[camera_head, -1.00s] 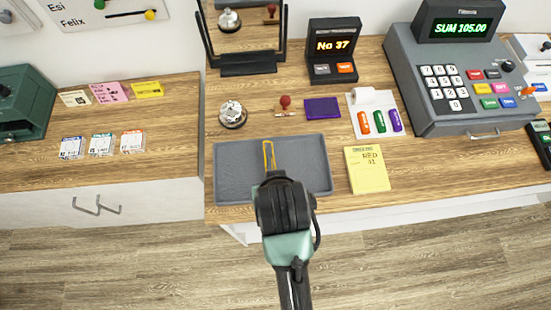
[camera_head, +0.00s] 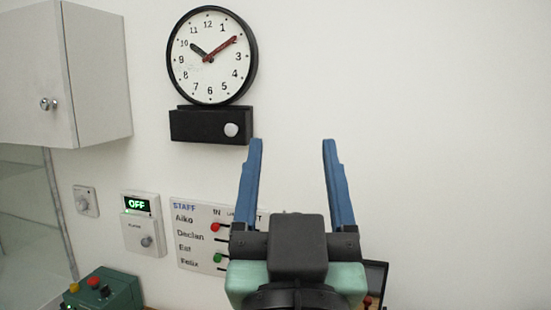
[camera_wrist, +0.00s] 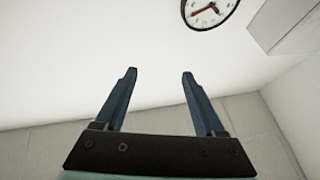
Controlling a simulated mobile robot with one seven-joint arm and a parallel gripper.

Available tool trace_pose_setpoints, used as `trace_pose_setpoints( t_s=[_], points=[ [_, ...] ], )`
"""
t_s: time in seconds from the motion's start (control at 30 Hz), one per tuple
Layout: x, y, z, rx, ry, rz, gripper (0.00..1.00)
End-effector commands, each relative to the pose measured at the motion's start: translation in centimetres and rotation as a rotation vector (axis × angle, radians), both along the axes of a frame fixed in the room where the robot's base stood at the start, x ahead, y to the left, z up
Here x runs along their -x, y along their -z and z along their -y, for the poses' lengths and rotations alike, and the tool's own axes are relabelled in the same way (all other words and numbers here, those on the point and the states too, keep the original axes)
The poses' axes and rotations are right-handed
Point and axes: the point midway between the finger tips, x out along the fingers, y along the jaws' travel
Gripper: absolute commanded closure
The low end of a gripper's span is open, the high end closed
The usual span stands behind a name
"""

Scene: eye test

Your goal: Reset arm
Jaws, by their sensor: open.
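My gripper (camera_head: 291,143) is open and empty, with its two blue fingers pointing up in front of the bare white wall. It also shows in the wrist view (camera_wrist: 158,72), fingers spread with nothing between them. In the head view it covers part of the staff board and stands to the right of the wall clock. The rest of my arm below the gripper runs out of the picture.
A round wall clock (camera_head: 212,56) sits above a black box (camera_head: 211,125). A white cabinet (camera_head: 88,75), an OFF panel (camera_head: 143,224), a staff board (camera_head: 190,248) and a green box (camera_head: 108,290) are at left. The wall at right is clear.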

Motion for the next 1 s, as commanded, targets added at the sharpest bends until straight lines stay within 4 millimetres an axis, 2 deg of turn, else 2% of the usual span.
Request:
trace_pose_setpoints(
  t_s=[0.03,0.1,0.23,0.53,0.73,0.83,0.87,0.97,1.0],
  points=[
    [1.7,-3.1,-0.6,0.006,-0.012,0.101,0.29],
    [3.6,-5.9,-1.1,0.011,-0.021,0.203,0.29],
    [5.6,-8.4,-1.6,0.015,-0.030,0.301,0.29],
    [5.9,-8.7,-1.6,0.015,-0.031,0.314,0.29],
    [5.8,-6.5,-1.7,0.015,-0.032,0.312,0.29],
    [5.8,-6.6,-1.7,0.015,-0.033,0.311,0.29],
    [5.8,-6.7,-1.7,0.015,-0.032,0.311,0.30],
    [5.8,-6.8,-1.7,0.015,-0.032,0.311,0.48],
    [5.8,-6.8,-1.7,0.015,-0.032,0.311,0.50]
  ],
)
